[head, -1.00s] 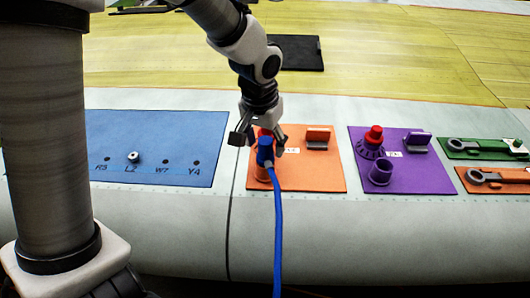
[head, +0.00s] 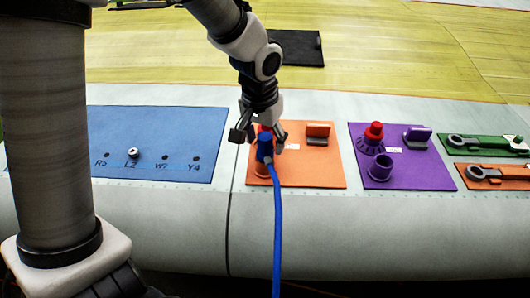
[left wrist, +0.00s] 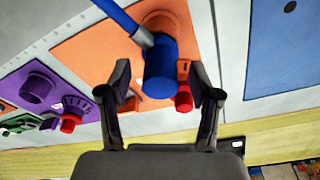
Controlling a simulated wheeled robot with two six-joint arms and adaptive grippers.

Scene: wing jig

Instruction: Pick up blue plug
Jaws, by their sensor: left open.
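The blue plug (head: 264,149) stands over the orange panel (head: 315,172), at the orange socket (head: 261,169), with a blue cable (head: 277,230) running down from it. It also shows in the left wrist view (left wrist: 160,75), in front of the orange socket (left wrist: 166,22). My left gripper (head: 259,138) is open, above and around the plug's upper end. In the left wrist view its fingers (left wrist: 160,88) stand apart on either side of the plug, with gaps to both. My right gripper is not in view.
A red knob (left wrist: 183,99) sits close beside the plug, near one finger. To the right is a purple panel (head: 430,170) with a red knob (head: 374,131) and a purple socket (head: 381,168). A blue panel (head: 150,120) lies left. Wrench-like tools (head: 485,142) lie far right.

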